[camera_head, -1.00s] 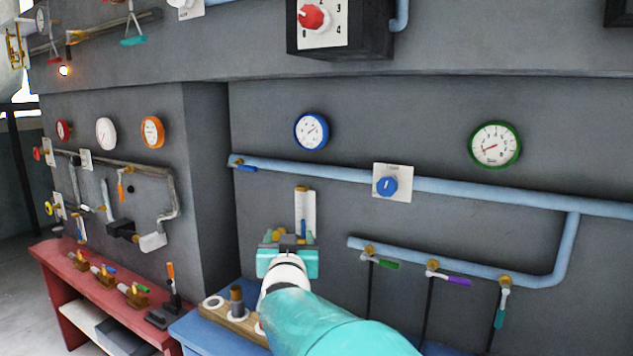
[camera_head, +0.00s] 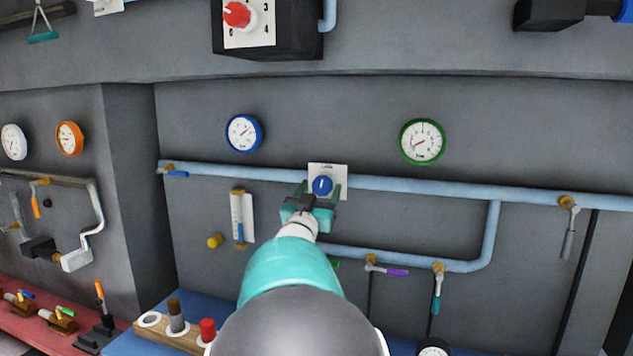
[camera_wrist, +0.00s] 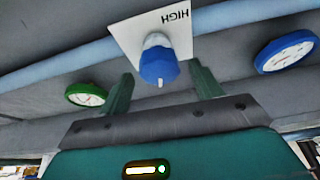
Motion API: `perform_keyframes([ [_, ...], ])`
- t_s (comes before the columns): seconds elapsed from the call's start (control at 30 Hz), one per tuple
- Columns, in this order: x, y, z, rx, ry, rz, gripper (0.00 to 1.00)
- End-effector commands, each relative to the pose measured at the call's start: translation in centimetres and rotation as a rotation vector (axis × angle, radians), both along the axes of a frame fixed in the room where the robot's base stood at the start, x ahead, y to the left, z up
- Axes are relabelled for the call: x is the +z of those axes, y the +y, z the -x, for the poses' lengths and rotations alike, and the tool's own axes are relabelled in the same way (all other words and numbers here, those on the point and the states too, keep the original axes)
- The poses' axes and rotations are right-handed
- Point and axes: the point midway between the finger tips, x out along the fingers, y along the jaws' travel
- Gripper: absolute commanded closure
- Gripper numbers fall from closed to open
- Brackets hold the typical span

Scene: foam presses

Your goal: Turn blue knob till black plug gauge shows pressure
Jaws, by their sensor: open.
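The blue knob (camera_head: 322,186) sits on a white plate on the light blue pipe. In the wrist view the blue knob (camera_wrist: 158,68) has a small white mark, and its plate reads HIGH upside down. My gripper (camera_head: 320,195) is open, with its fingers toward the knob. In the wrist view the fingers of my gripper (camera_wrist: 161,82) stand on either side below the knob, with gaps; contact is not visible.
A blue-rimmed gauge (camera_head: 244,133) and a green-rimmed gauge (camera_head: 422,141) hang above the pipe (camera_head: 430,187). Purple (camera_head: 397,272) and teal (camera_head: 436,304) valve handles sit lower right. A wooden block with plugs (camera_head: 180,340) stands lower left. The wall around the knob is mostly clear.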

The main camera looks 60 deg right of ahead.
Motion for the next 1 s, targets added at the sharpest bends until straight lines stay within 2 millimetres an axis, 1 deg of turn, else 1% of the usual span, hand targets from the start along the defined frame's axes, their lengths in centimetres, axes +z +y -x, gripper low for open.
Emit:
perform_keyframes([
  [0.03, 0.4, -1.0, -0.1, -0.002, 0.0, 0.001, 0.35],
  [0.1, 0.8, -2.0, -0.3, -0.002, -0.001, 0.001, 0.35],
  [0.23, 1.4, -3.3, -0.6, 0.0, -0.001, 0.0, 0.35],
  [0.37, 1.6, -3.9, -0.7, 0.001, -0.001, 0.0, 0.35],
  [0.6, 1.6, -3.9, -0.7, 0.001, -0.001, 0.0, 0.35],
  [0.77, 1.6, -3.9, -0.7, 0.001, -0.001, 0.0, 0.67],
  [0.8, 1.6, -3.9, -0.7, 0.001, -0.001, 0.0, 0.75],
  [0.83, 1.6, -3.9, -0.7, 0.001, -0.001, 0.0, 0.8],
  [1.0, 1.6, -3.9, -0.7, 0.002, -0.004, -0.001, 0.8],
])
